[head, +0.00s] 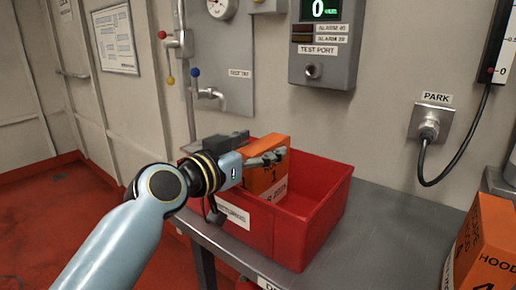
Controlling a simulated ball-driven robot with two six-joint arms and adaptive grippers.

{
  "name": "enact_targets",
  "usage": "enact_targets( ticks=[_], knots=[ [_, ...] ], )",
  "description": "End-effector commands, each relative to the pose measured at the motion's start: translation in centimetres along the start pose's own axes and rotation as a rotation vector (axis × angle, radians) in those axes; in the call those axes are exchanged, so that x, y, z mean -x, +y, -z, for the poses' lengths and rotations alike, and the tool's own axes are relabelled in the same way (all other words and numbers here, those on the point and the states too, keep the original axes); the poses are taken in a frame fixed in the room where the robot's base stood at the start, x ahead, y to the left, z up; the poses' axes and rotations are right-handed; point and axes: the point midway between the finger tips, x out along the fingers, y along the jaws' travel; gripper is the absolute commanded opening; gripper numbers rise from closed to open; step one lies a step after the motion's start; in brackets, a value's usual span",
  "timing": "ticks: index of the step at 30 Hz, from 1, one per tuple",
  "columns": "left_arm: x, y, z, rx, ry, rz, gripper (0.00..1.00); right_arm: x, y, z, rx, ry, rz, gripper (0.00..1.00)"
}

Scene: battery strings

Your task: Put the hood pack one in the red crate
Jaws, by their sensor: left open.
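The red crate (312,222) stands on a grey metal table, its label on the left front wall. An orange pack (264,181) with a partly covered black "1" and a white lower label stands upright inside the crate, towards its back left. My left gripper (272,157) is open at the upper part of this pack, with its fingers in front of the face and partly hiding it. I cannot tell whether the fingers touch the pack. My right gripper is out of view.
Another orange pack (484,245), marked "HOOD" and "4", stands at the right edge. The grey table (375,235) is bare between it and the crate. A test port box (326,50) and a park socket (429,122) with a cable are on the wall behind.

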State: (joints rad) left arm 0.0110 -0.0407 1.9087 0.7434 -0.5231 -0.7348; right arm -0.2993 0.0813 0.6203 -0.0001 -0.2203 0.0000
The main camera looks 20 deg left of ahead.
Motion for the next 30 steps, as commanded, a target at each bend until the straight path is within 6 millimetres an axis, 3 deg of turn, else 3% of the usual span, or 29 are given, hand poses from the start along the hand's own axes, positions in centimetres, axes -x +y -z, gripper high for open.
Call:
enact_targets(
  ticks=[5,12,18,30],
  knots=[
    [2.2,0.0,-0.1,-0.001,-0.003,0.0,0.7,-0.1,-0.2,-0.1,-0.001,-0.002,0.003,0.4],
    [7.8,0.1,0.0,-0.004,-0.003,-0.002,0.7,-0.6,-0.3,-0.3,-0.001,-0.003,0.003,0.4],
    [11.0,0.0,0.1,-0.003,-0.003,-0.001,0.7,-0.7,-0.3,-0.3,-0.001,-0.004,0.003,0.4],
    [12.0,0.0,0.2,0.0,0.0,0.0,0.7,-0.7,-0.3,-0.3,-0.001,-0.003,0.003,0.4]
  ],
)
